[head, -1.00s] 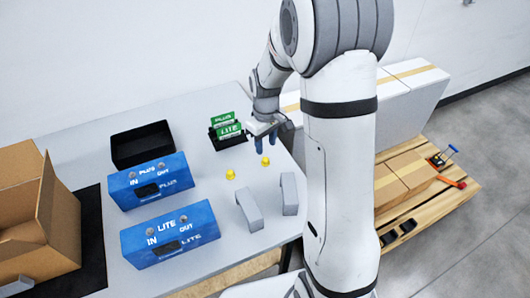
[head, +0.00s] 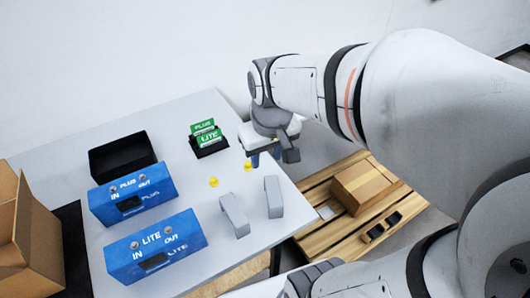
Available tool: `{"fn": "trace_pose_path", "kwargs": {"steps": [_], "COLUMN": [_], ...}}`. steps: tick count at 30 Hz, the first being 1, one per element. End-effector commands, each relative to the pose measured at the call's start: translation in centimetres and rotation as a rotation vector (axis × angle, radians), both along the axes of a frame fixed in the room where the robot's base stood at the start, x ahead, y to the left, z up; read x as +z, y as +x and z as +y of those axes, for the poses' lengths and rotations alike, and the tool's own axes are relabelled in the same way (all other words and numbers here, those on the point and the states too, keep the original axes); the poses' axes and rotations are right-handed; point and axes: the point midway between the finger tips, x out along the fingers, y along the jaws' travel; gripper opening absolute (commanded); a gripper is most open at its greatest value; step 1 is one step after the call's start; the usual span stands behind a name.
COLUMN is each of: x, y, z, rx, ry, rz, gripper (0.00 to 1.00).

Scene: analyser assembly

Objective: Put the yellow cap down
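Two small yellow caps show on the grey table in the head view: one cap (head: 213,182) to the left, the other cap (head: 248,167) to its right. The right cap shows just left of and below the nearer fingertip. I cannot tell whether they touch. The left cap stands clear of the gripper.
Two grey brackets (head: 234,215) (head: 273,197) stand in front of the caps. Blue PLUS (head: 133,195) and LITE (head: 155,246) boxes, a black tray (head: 122,158) and a card holder (head: 210,147) are to the left. A wooden pallet (head: 318,225) lies beyond the table's right edge.

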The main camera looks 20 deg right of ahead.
Motion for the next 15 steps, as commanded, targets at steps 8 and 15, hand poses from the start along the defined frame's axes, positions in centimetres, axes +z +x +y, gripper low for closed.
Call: {"fn": "trace_pose_path", "kwargs": {"steps": [8, 15], "x": [-0.1, -0.1], "y": [-4.7, -4.8], "z": [0.2, 0.2], "rx": [-0.107, -0.113], "ry": [0.021, 0.022], "rz": [-0.049, -0.051], "gripper": [0.39, 0.39]}}
